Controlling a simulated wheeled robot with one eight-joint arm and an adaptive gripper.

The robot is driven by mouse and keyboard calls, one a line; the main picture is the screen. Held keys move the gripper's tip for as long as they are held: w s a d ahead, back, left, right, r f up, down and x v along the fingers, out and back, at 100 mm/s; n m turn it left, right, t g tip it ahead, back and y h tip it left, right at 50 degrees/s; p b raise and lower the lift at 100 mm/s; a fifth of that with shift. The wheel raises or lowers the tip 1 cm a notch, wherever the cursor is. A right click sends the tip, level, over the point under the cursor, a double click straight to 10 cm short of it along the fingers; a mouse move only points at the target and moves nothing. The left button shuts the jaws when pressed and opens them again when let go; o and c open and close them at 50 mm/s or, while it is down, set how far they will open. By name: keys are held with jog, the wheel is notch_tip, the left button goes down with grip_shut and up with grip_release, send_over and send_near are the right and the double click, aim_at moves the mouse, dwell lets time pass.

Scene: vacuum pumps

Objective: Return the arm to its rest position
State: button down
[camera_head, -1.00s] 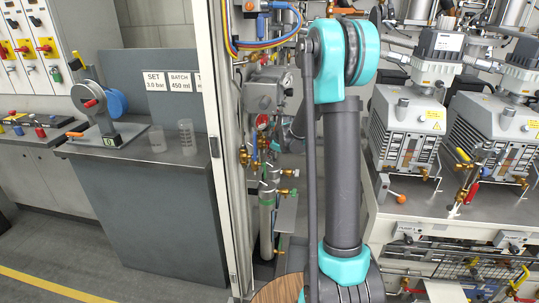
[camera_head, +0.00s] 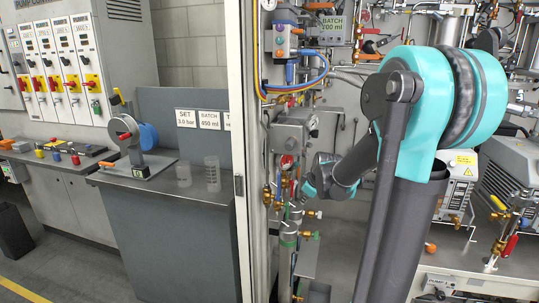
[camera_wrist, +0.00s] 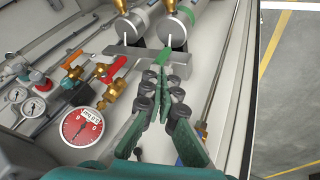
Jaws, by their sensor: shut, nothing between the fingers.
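My gripper (camera_wrist: 170,88) shows in the wrist view with its dark green fingers close together and nothing held between them. In the head view my arm rises at the right, bends at a large teal joint, and its forearm runs down and left to a teal wrist in front of the pipework. The gripper end there is small and hard to make out against the pipes. In the wrist view, cylinders with a green band (camera_wrist: 181,27) lie beyond the fingertips; I cannot tell whether they touch.
A red-faced gauge (camera_wrist: 82,127) and brass valves with a red handle (camera_wrist: 112,68) are left of the fingers. Grey pumps (camera_head: 508,178) stand at the right. A white post (camera_head: 237,130) separates the pipework from the grey bench (camera_head: 180,190). Open floor (camera_wrist: 292,110) shows at right.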

jog(key=s+f+m+g, duration=0.1)
jog(key=s+f+m, duration=0.2)
jog(key=s, duration=0.6)
jog(key=s+d+f+m+h, duration=0.1)
jog(key=s+f+m, duration=0.2)
jog(key=s, duration=0.5)
jog(key=s+d+f+m+g, duration=0.1)
jog(key=s+f+m, duration=0.2)
jog(key=s, duration=0.6)
jog(key=shift+s+d+m+g+h, duration=0.25)
jog(key=shift+s+m+g+h, duration=0.05)
jog(key=shift+m, duration=0.4)
